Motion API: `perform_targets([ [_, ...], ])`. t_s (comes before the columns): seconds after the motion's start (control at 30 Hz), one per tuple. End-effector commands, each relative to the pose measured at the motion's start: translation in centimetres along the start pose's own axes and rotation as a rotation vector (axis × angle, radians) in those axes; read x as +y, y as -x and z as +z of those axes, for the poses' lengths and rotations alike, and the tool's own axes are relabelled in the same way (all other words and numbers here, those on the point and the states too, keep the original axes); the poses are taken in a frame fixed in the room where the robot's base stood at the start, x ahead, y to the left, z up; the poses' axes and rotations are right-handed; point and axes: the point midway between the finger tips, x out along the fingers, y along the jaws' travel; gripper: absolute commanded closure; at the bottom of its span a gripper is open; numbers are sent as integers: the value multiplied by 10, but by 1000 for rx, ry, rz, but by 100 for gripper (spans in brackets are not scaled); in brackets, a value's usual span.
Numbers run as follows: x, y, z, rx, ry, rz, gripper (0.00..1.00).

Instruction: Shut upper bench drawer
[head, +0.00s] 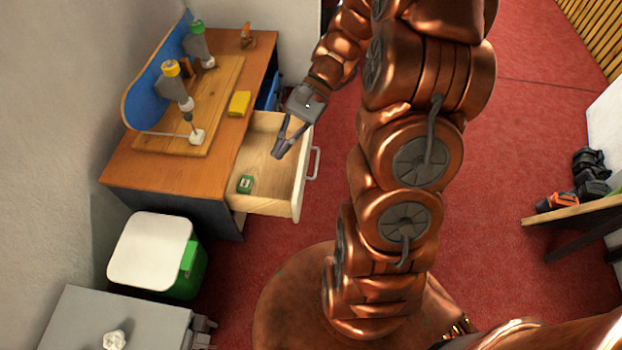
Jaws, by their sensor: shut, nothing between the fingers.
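The upper bench drawer (267,202) is pulled out from the wooden bench (133,172). It has a pale wood inside, a white front and a grey bar handle (314,163). My gripper (277,156) is shut and empty. In the picture it overlaps the open drawer, to the left of the handle. I cannot tell how high above the drawer floor the fingertips are. The gripper is apart from the handle.
On the bench are a wooden board with drill-like tools (180,87), a blue curved panel (155,85) and a yellow block (240,103). A white-lidded green bin (150,249) stands near the bench. A table with tools (580,208) is at right. Red floor lies between.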

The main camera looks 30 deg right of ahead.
Motion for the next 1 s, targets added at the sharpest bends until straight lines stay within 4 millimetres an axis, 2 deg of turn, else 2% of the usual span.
perform_targets([
  [0.03,5,-4,-25,-21,-35,-44,100],
  [0.27,18,-2,-102,-102,-172,-236,100],
  [0.47,41,1,-170,-171,-285,-411,100],
  [0.77,97,2,-276,-257,-448,-678,100],
  [1.0,158,-4,-355,-322,-565,-892,100],
])
